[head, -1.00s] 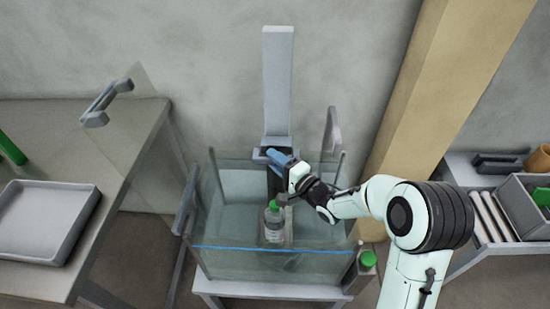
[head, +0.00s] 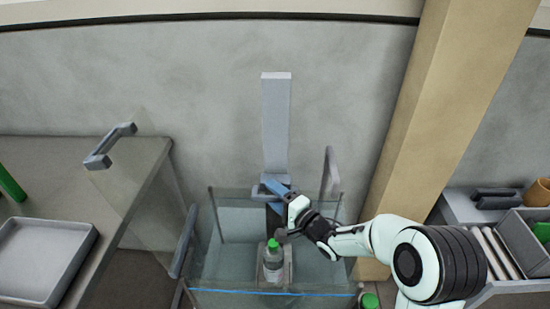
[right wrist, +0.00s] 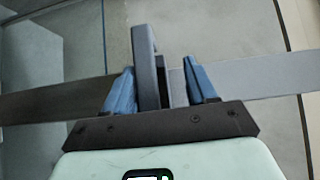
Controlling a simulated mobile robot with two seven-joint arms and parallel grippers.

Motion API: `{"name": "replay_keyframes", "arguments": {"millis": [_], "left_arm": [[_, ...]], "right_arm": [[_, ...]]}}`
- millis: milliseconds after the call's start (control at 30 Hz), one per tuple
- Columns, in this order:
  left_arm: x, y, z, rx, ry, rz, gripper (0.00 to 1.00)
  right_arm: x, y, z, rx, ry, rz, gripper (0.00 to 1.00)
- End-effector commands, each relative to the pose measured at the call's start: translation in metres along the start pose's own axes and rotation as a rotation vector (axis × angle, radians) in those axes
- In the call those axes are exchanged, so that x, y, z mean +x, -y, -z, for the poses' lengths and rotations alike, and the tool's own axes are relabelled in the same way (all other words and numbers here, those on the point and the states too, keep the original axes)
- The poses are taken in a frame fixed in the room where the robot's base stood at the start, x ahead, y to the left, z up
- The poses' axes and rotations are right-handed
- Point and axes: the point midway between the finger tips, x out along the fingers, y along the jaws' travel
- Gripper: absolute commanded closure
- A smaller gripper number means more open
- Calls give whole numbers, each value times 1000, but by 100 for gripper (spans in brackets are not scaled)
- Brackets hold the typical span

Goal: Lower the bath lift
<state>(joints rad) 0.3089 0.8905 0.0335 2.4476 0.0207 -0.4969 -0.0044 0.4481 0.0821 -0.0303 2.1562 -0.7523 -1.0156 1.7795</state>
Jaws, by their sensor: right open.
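The bath lift is a tall grey column (head: 275,125) at the back wall, above a glass-walled bath (head: 213,272). A clear bottle with a green cap (head: 273,262) stands upright low in the bath, in front of a pale carrier. My right gripper (head: 276,187) is at the foot of the column, its blue fingers pointing left. In the right wrist view, its fingers (right wrist: 160,92) are open on either side of an upright grey bar (right wrist: 146,60), apparently the lift's handle. I cannot tell whether they touch it. My left gripper is not in view.
A glass door with a grey handle (head: 110,146) stands at the left, by a table (head: 95,165) with a grey tray (head: 88,243). A tan post (head: 435,120) rises at the right. Beyond it, a side table holds a grey bin (head: 520,245) and a brown pot (head: 537,193).

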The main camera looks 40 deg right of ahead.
Motion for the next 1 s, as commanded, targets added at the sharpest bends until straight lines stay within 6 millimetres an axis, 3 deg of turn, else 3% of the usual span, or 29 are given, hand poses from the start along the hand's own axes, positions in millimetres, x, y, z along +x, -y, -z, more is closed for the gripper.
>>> {"name": "replay_keyframes", "arguments": {"millis": [33,100,333,500,700,1000], "left_arm": [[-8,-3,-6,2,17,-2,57],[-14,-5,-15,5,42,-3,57],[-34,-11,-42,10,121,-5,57],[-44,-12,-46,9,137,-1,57],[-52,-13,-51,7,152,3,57],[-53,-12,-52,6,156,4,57]], "right_arm": [[0,24,0,-8,1,21,51],[0,43,0,-10,1,25,51],[-1,102,0,-9,1,27,51],[-1,142,-1,-9,2,28,51],[-2,171,-1,-7,3,25,51],[-2,180,-1,-5,2,20,51]]}}
